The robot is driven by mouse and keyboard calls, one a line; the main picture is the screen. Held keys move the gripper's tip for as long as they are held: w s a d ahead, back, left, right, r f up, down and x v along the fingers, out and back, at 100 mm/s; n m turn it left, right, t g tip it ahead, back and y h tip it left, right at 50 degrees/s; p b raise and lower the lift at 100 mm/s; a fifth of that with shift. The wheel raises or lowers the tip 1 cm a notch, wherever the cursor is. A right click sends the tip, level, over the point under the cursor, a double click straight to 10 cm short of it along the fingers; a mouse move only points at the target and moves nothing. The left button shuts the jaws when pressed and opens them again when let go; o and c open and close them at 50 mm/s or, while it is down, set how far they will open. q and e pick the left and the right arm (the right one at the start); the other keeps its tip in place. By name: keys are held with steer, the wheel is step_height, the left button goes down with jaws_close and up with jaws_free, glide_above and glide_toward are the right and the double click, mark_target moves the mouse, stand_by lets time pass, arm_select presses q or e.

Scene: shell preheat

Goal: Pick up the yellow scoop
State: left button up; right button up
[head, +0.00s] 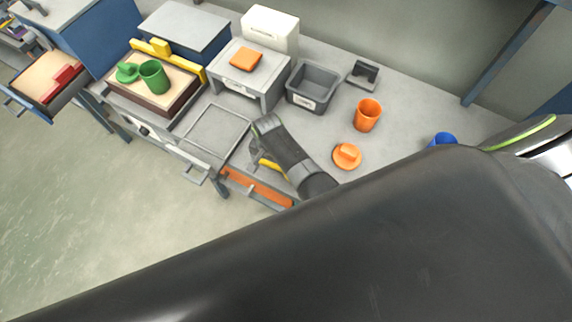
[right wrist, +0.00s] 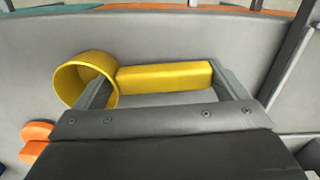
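The yellow scoop (right wrist: 165,78) lies on the grey worktop in the right wrist view, its round cup at the left and its straight handle to the right. My right gripper (right wrist: 163,88) is open, its fingers wide apart along the scoop's length. The left finger overlaps the cup and the right finger is by the handle's end; I cannot tell whether either touches. In the head view, only a bit of the scoop (head: 267,162) shows beneath my right gripper, which hides the rest. My left gripper is not in view.
A grey bin (head: 313,87) is behind, a flat grey tray (head: 215,133) to the left. An orange strip (head: 258,187) runs along the front edge. My dark arm link covers the foreground.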

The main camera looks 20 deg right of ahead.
steer(key=c, duration=0.3)
steer(key=shift+r, duration=0.1)
steer(key=shift+r, duration=4.95)
steer(key=shift+c, duration=0.2)
